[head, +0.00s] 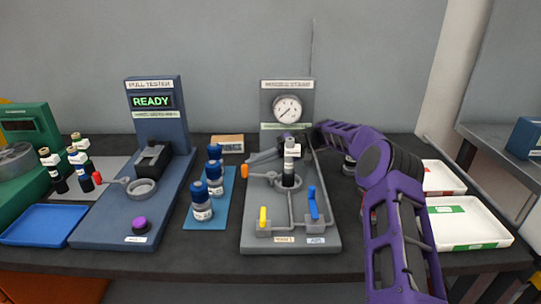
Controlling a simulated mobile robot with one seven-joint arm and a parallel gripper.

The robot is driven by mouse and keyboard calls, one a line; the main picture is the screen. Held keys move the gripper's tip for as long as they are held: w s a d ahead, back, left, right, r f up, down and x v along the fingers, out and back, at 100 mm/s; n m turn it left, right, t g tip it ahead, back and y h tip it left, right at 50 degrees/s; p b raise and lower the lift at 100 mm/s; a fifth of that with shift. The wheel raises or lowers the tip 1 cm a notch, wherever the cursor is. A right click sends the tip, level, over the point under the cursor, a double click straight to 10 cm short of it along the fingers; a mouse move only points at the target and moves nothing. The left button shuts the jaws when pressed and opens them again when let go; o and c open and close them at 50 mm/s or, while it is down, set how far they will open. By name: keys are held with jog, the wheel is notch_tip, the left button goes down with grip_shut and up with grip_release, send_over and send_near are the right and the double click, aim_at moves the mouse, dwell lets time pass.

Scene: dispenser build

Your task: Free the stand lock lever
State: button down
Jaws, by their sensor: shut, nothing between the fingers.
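The grey stand (255,213) with a round gauge (288,109) stands right of centre on the bench. A lever with an orange grip (245,171) sticks out to the left from the ring clamp at its middle; it looks like the stand lock lever. A dark bottle with a white label (289,178) stands upright within the ring. My purple arm reaches in from the right. My gripper (290,143) is small and dark at the bottle's top, apart from the orange grip. It is shut; whether it touches the bottle is unclear.
A yellow lever (263,216) and a blue lever (313,204) stand at the stand's front. Blue-capped bottles (202,203) stand on a blue mat to the left, beside the pull tester (108,218). White trays (466,224) lie at right.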

jog(key=p+v, duration=0.1)
jog(key=v, duration=0.8)
jog(key=shift+r, duration=0.1)
jog(key=shift+w+d+r+p, duration=0.2)
jog(key=shift+d+p, duration=0.15)
jog(key=shift+p, duration=0.15)
jog(key=shift+d+p, duration=0.35)
jog(key=shift+d, duration=0.2)
jog(key=shift+r, duration=0.1)
